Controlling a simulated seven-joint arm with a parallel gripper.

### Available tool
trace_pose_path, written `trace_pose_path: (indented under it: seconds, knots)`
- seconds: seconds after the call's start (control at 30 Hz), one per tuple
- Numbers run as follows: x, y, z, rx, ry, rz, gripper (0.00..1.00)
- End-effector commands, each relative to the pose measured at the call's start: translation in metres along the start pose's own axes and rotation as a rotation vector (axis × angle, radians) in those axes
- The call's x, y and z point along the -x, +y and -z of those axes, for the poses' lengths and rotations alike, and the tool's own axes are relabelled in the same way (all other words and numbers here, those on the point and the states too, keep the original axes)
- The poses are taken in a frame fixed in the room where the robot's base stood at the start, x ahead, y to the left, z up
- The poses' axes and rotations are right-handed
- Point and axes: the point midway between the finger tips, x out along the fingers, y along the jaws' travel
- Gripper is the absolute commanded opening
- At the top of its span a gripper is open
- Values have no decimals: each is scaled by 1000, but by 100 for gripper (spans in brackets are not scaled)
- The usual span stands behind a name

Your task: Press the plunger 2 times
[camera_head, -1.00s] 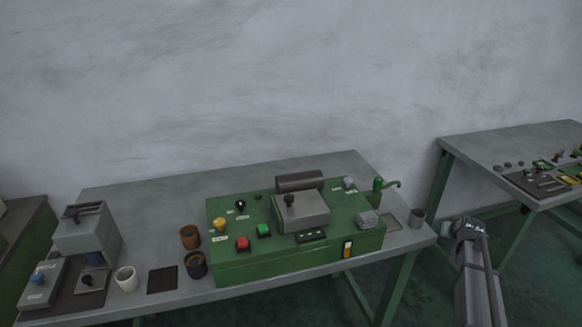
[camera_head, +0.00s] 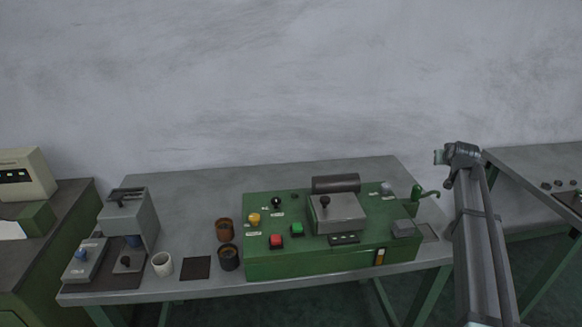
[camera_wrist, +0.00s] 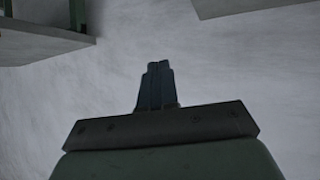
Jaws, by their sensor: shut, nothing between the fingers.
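No part is clearly labelled as the plunger. A black-knobbed stem (camera_head: 325,203) stands upright on the grey block (camera_head: 340,215) of the green machine (camera_head: 330,264). Another dark knob (camera_head: 126,261) stands at the base of the grey press (camera_head: 129,222) at the left. I cannot tell which one is the plunger. My gripper (camera_head: 438,157) is raised beyond the machine's right end, apart from both knobs. In the wrist view my gripper (camera_wrist: 159,68) is shut and empty, with the pale wall behind it.
A second table (camera_head: 525,170) is at the right.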

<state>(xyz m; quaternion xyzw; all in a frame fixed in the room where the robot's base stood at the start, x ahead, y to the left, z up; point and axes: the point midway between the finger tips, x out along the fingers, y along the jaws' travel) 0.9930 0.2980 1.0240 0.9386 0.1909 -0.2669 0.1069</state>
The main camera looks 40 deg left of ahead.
Motion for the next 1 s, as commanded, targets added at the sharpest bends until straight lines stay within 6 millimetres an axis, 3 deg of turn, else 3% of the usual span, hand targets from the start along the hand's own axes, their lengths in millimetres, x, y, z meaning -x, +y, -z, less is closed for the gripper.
trace_pose_path:
  seconds: [0.1,0.47,1.0]
  knots:
    - [-1,-50,12,37,-20,30,0]
    - [12,-192,33,146,-82,99,0]
    - [68,-400,47,313,-154,166,0]
